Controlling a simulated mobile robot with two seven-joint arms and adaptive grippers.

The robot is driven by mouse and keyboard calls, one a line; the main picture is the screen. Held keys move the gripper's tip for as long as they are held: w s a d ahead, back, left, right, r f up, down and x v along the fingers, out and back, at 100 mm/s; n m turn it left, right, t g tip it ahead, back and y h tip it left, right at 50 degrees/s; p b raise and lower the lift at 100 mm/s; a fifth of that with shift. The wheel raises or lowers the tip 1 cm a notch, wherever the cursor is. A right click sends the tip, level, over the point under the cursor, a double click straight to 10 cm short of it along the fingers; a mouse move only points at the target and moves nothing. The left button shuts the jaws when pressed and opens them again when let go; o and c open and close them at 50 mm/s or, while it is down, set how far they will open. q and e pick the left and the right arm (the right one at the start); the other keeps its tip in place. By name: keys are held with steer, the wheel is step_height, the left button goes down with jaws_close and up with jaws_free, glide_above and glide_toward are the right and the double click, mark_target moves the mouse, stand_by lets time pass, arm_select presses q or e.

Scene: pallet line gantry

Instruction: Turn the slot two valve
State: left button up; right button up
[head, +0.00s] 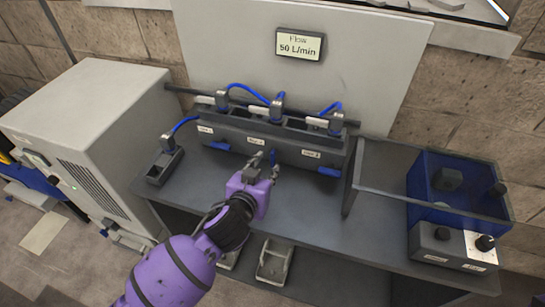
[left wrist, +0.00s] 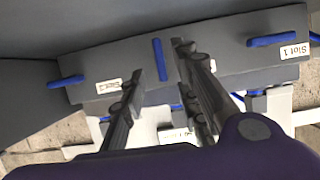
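The slot two valve handle (head: 273,157) is a blue bar in the middle of the dark grey manifold's front face. In the left wrist view the handle (left wrist: 158,60) stands upright in the gap between my fingers, apart from both as far as I can see. My left gripper (head: 265,168) is open at the manifold front; it also shows in the left wrist view (left wrist: 159,66). The slot two label (head: 255,141) is partly readable. My right gripper is not in view.
The slot one handle (head: 219,146) and slot three handle (head: 329,172) lie along the manifold on either side. A flow display (head: 299,45) reads 50 L/min. A blue clear-walled box (head: 432,205) stands right. A white cabinet (head: 85,130) stands left. The bench front is clear.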

mark_target(272, 160)
arm_select(q)
steer(key=x, duration=0.5)
steer(key=shift+w+f, duration=0.15)
steer(key=shift+w, duration=0.05)
steer(key=shift+d, duration=0.1)
jaws_close()
